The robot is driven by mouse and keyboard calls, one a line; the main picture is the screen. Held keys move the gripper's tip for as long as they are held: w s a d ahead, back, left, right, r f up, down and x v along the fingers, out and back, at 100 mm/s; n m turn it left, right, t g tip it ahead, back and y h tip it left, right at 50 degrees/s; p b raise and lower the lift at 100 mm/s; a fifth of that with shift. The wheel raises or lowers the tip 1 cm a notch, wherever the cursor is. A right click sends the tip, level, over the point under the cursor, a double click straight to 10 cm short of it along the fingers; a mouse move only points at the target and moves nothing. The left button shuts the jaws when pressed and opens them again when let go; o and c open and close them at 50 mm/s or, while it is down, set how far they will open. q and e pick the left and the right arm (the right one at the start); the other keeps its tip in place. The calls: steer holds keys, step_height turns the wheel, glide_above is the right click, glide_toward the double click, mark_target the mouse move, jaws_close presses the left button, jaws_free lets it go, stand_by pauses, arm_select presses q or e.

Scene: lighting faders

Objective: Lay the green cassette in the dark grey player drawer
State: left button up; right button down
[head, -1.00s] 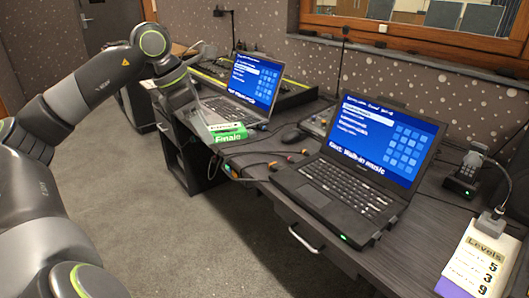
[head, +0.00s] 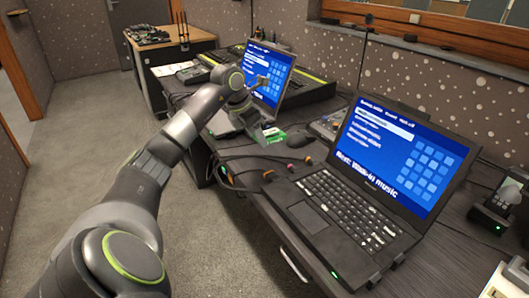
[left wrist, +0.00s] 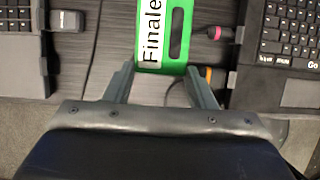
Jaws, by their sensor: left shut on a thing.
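The green cassette (head: 274,136), with a white label reading "Finale", is held by my left gripper (head: 262,124) above the desk between the two laptops. In the left wrist view the cassette (left wrist: 178,38) extends forward from between the two fingertips (left wrist: 162,78), which grip its near end. The gripper partly hides the cassette in the head view. I cannot make out the dark grey player drawer in either view. My right gripper is not in view.
An open laptop (head: 340,210) stands right of the cassette, and another (head: 268,75) stands behind my gripper. Cables with coloured plugs (head: 268,174) lie along the desk's front edge. Grey carpet lies open at left.

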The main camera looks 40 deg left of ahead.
mark_target(260, 163)
arm_select(q)
step_height(260, 163, down, 7)
steer(key=shift+s+r, duration=0.1)
steer(key=shift+r, duration=0.05)
steer(key=shift+f, duration=0.35)
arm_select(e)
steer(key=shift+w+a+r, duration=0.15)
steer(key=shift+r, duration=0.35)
arm_select(q)
steer(key=shift+f+b, duration=0.15)
steer(key=shift+b, duration=0.15)
steer(key=o, duration=1)
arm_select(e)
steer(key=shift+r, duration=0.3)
arm_select(q)
steer(key=shift+r, duration=0.2)
